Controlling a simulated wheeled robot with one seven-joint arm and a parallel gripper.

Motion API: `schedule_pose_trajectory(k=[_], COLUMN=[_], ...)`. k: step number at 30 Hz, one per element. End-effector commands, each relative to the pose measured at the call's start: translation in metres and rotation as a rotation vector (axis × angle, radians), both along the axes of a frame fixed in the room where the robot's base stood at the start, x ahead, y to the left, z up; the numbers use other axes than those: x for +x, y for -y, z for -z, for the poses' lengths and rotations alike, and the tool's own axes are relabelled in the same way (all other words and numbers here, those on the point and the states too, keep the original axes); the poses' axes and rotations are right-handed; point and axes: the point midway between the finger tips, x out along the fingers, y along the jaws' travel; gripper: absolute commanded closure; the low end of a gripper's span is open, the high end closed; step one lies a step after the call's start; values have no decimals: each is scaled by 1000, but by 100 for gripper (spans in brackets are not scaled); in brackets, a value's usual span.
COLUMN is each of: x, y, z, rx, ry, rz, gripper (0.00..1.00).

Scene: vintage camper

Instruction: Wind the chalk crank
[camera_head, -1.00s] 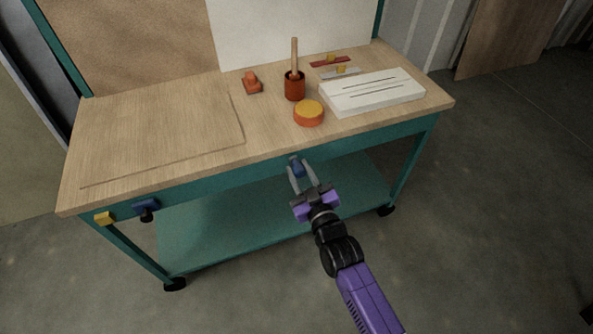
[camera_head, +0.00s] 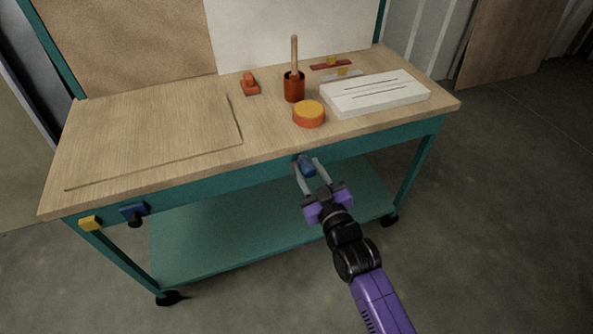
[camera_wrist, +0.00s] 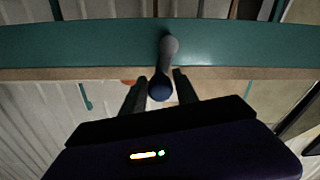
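The crank (camera_wrist: 168,47) is a grey arm on the teal front rail of the workbench, ending in a dark blue knob (camera_wrist: 160,88). In the head view the blue knob (camera_head: 307,167) shows at the front rail below the orange round piece. My gripper (camera_head: 311,175) points at the rail, with its two fingers apart on either side of the knob. In the wrist view my gripper (camera_wrist: 160,92) has the knob between its fingers, with narrow gaps seeming to show. The crank's mount is mostly hidden in the head view.
The workbench top (camera_head: 160,130) holds an orange round piece (camera_head: 309,114), a red cup with a wooden handle (camera_head: 294,87), a small orange tool (camera_head: 250,85) and a white slotted box (camera_head: 375,92). A blue clamp (camera_head: 133,209) and yellow block (camera_head: 90,223) sit on the left rail.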

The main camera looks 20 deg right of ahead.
Motion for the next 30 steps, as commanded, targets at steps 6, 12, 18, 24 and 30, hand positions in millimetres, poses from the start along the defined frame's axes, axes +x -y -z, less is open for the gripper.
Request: schedule_pose_trajectory(k=[6, 12, 18, 24, 30], x=[0, 0, -2, -16, -30], y=[-1, -1, 0, 0, 0], z=[-2, -2, -3, -4, -3], rx=[0, 0, 0, -1, 0], ry=[1, 1, 1, -1, 0], rz=[0, -1, 0, 1, 1], gripper=[51, 51, 51, 51, 51])
